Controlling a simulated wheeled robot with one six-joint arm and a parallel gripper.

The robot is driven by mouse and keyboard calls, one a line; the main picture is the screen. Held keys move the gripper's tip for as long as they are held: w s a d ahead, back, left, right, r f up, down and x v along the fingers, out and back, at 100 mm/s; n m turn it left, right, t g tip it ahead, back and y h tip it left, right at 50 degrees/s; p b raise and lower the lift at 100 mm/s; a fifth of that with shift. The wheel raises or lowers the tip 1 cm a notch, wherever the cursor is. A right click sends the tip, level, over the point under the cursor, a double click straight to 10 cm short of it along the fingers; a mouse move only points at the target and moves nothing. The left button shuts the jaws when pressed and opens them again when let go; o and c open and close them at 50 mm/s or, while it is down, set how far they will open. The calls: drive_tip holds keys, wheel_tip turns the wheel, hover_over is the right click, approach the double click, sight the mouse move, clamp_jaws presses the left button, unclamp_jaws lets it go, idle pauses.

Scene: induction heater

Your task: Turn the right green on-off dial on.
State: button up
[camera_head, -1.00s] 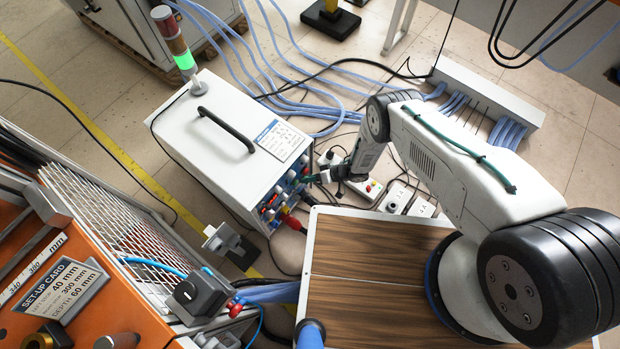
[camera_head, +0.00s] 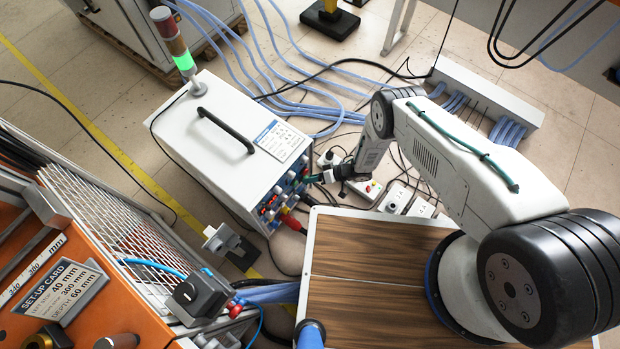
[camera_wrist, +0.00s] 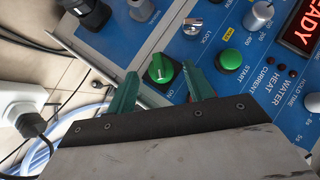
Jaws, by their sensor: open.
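The green on-off dial (camera_wrist: 161,69) is on the blue control panel (camera_wrist: 215,60) in the wrist view, above an "ON" label. My gripper (camera_wrist: 156,88) is open, with one green finger on each side of the dial. The left finger is a little apart from the dial and the right finger is close to its right side. I cannot tell whether either touches it. In the head view my gripper (camera_head: 318,178) is at the front of the white heater box (camera_head: 225,140), and the dial is too small to make out there.
A green start button (camera_wrist: 229,60), a lock switch (camera_wrist: 192,26) and grey knobs (camera_wrist: 258,15) are nearby. A black connector (camera_wrist: 88,12) is at the upper left. A white plug (camera_wrist: 22,102) and cables lie left of the panel. A lit display (camera_wrist: 300,28) is at the right.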

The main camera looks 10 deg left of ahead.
drive_tip(key=v, duration=0.6)
drive_tip(key=shift+d, duration=0.15)
drive_tip(key=shift+w, duration=0.1)
